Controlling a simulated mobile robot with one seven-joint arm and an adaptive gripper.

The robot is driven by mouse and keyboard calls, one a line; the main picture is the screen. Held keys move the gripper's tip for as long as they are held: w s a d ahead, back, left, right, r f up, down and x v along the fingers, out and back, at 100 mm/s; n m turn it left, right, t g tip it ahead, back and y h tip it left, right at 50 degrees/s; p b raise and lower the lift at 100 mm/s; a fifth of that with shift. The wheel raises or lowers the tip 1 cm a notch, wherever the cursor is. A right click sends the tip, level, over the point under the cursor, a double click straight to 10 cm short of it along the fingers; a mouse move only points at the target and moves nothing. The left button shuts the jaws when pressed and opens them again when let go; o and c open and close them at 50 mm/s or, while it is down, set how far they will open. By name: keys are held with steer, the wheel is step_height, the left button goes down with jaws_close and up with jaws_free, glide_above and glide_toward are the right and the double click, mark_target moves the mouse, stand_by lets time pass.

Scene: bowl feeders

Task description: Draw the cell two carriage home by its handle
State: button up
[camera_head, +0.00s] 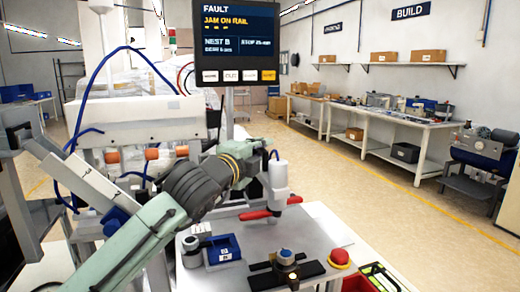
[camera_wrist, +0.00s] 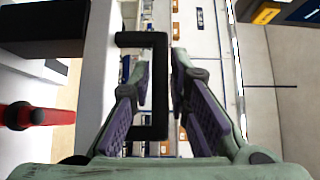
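In the wrist view a black bracket-shaped handle (camera_wrist: 160,85) stands out from a pale upright panel (camera_wrist: 98,90). I take this to be the carriage handle; no cell label is readable. My gripper (camera_wrist: 160,66) has its two purple-padded fingers on either side of the handle's long bar. Narrow gaps show beside the bar, so the fingers look open around it, not clamped. In the head view my gripper's tips and the black handle are hidden behind the wrist and a white cylinder (camera_head: 277,178).
A red lever (camera_head: 270,212) lies close by; it also shows in the wrist view (camera_wrist: 38,115). The bench (camera_head: 320,225) carries a blue tray (camera_head: 220,247), a black fixture (camera_head: 285,270) and a red button (camera_head: 340,257). The screen (camera_head: 238,40) reads "FAULT, JAM ON RAIL". Floor to the right is clear.

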jaws_close()
stand_by(0.4)
